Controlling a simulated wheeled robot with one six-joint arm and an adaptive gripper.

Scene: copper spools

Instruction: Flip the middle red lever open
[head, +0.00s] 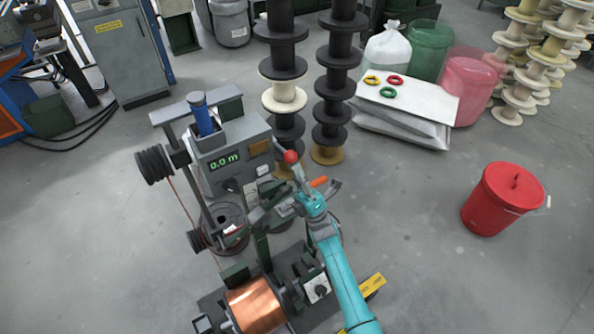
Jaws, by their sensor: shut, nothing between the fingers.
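The winding machine (228,150) stands left of centre, with a green display reading 0.0 m. A lever with a red ball knob (290,156) sticks up at its right side. I cannot tell which of these is the middle lever. My gripper (262,212) is shut and empty, in front of the machine, below and left of the red knob. Whether its fingertips touch anything is unclear.
A copper spool (256,305) sits low on the machine. Stacks of black spools (338,85) stand behind it. A red bucket (505,200) stands right, with clear floor between.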

